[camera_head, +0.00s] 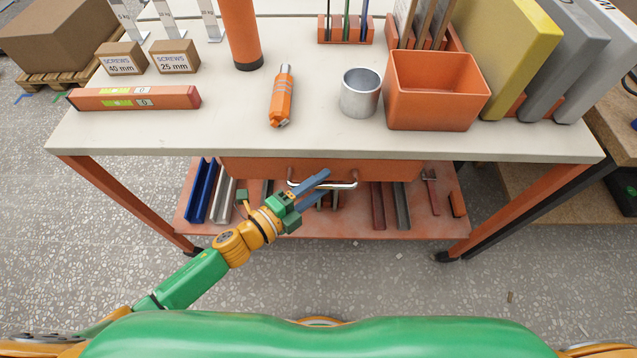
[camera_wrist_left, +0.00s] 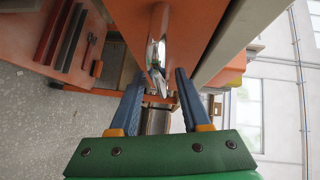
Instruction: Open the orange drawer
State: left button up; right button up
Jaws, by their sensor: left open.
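The orange drawer (camera_head: 255,167) sits under the front edge of the workbench top and looks closed. Its shiny metal bar handle (camera_head: 345,185) stands out from the front; in the left wrist view the handle (camera_wrist_left: 158,50) runs lengthwise, ahead of the gap between the fingers. The drawer front (camera_wrist_left: 190,35) fills the upper middle of that view. My left gripper (camera_head: 314,185) is open, with its blue fingers at the handle in the head view. Contact with the handle cannot be told. My right gripper is not in view.
A lower shelf (camera_head: 290,225) with metal profiles lies below the drawer.

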pick_arm(q)
grip_shut()
dwell(1.4)
